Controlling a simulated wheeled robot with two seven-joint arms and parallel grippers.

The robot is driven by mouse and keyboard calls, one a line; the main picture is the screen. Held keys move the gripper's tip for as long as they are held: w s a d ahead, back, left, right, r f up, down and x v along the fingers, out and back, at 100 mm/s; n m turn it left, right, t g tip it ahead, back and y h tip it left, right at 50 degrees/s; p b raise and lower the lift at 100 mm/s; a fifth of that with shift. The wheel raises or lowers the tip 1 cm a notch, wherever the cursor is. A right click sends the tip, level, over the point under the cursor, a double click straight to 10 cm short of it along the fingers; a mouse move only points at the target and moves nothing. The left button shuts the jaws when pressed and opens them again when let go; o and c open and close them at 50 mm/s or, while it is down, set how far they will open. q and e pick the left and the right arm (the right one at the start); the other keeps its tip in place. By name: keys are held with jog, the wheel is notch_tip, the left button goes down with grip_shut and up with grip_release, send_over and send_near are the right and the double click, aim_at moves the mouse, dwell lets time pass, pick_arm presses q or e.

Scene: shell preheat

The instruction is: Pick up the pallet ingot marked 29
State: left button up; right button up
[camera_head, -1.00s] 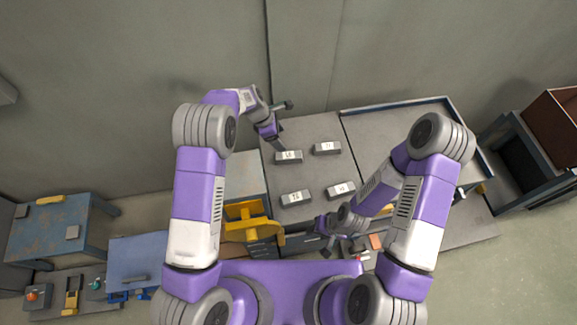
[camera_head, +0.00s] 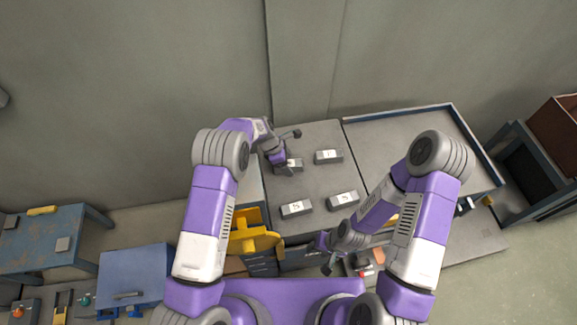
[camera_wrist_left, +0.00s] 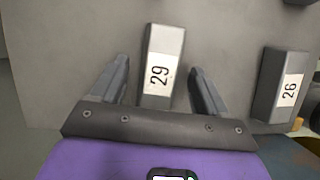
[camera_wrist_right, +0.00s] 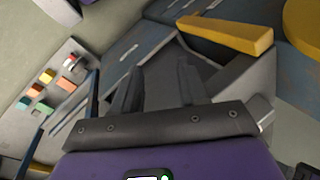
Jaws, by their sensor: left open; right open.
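The ingot marked 29 (camera_wrist_left: 161,67) is a grey block with a white label, lying on the grey table top. In the left wrist view it lies between the two open fingers of my left gripper (camera_wrist_left: 158,85), with a gap showing on each side. In the head view the same ingot (camera_head: 294,164) is partly hidden by my left gripper (camera_head: 281,165). My right gripper (camera_wrist_right: 157,85) is open and empty, low at the table's front side; it also shows in the head view (camera_head: 327,256).
The ingot marked 26 (camera_wrist_left: 281,85) lies to the right in the left wrist view. Other labelled ingots (camera_head: 328,156) and (camera_head: 343,200) lie on the same table top. A blue-rimmed tray (camera_head: 400,110) adjoins at the right. A yellow bracket (camera_head: 255,240) stands in front.

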pick_arm(q)
jog(key=c, duration=1.3)
grip_shut()
jog(key=shift+r, duration=0.1)
